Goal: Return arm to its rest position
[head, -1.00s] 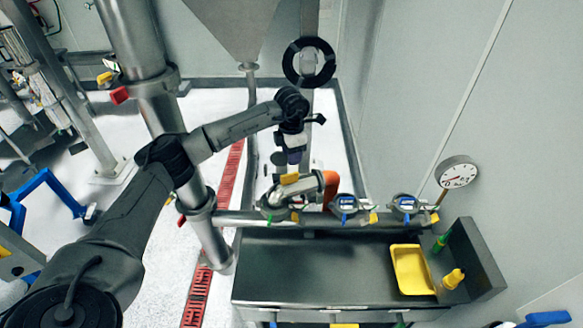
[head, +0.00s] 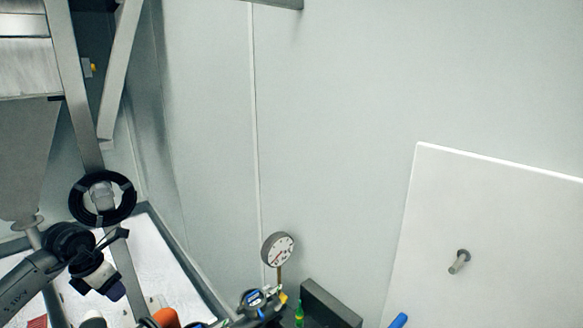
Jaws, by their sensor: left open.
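My left arm comes in at the lower left of the head view. My left gripper (head: 112,290) hangs at its end, small and pointing down and to the right, above the pipework. It is open, and I see nothing held in it. The floor and orange part (head: 167,318) show below it, cut by the picture's bottom edge. My right gripper is not in view.
A black coiled hose (head: 103,198) hangs on a post just above my left wrist. A metal hopper (head: 22,150) stands at the left. A round gauge (head: 278,249) and a blue-faced valve (head: 256,298) are at lower middle. A white panel (head: 500,230) is on the right wall.

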